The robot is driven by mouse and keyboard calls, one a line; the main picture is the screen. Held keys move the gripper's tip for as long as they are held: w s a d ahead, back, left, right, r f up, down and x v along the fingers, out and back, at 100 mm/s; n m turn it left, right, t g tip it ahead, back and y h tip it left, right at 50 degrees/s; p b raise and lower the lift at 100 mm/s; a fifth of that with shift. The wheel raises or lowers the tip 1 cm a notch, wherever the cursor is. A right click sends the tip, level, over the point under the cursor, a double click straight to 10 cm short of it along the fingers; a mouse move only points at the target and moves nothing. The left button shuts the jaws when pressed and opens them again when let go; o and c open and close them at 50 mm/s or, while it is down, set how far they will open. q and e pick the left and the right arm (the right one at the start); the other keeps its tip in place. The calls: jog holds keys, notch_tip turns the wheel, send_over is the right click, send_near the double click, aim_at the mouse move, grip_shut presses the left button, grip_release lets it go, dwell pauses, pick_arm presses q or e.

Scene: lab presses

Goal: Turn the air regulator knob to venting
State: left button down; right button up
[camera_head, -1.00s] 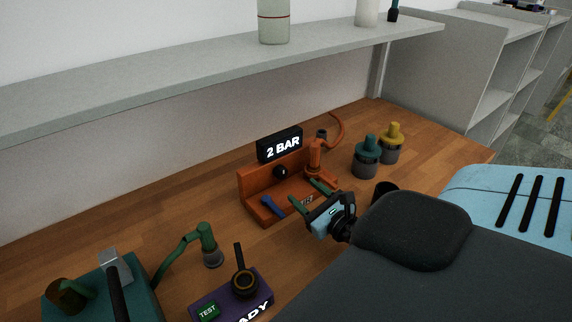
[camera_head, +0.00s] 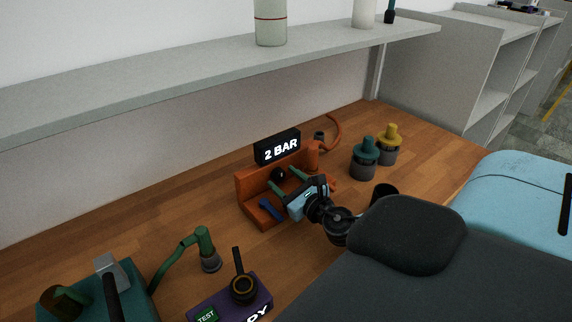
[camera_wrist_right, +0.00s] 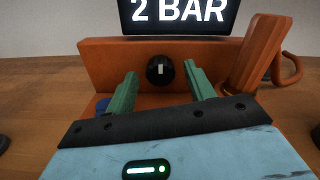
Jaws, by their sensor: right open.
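The air regulator is an orange L-shaped stand (camera_head: 246,189) on the wooden bench, with a black display reading "2 BAR" (camera_head: 277,147) above it. Its round black knob (camera_wrist_right: 161,70) with a white pointer mark sits on the upright panel; the mark looks about vertical in the right wrist view. The knob also shows in the head view (camera_head: 279,174). My right gripper (camera_head: 286,180) is open, its green fingers pointing at the panel. In the right wrist view the fingers (camera_wrist_right: 160,88) stand either side of the knob, apart from it and slightly lower. My left gripper is not in view.
An orange post with a hose (camera_wrist_right: 260,55) stands close right of the fingers. A blue lever (camera_head: 271,209) lies at the stand's front. Teal (camera_head: 365,158) and yellow (camera_head: 388,145) capped pots stand right. A grey shelf (camera_head: 200,71) overhangs the bench.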

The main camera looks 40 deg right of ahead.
jog(key=c, duration=1)
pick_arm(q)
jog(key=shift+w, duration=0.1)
pick_arm(e)
jog(key=shift+m, duration=0.4)
jog(key=m, duration=0.3)
jog(key=shift+m, duration=0.4)
jog(key=m, duration=0.5)
jog(key=shift+d+m, duration=0.15)
jog(key=shift+m, duration=0.15)
jog(key=m+p, duration=0.1)
jog(key=m, duration=0.3)
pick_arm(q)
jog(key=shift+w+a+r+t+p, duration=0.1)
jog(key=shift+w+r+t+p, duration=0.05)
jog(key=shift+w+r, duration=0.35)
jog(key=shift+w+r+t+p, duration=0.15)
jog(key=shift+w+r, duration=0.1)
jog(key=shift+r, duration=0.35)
pick_arm(e)
jog(key=shift+f+m, duration=0.1)
jog(key=shift+m, duration=1.8)
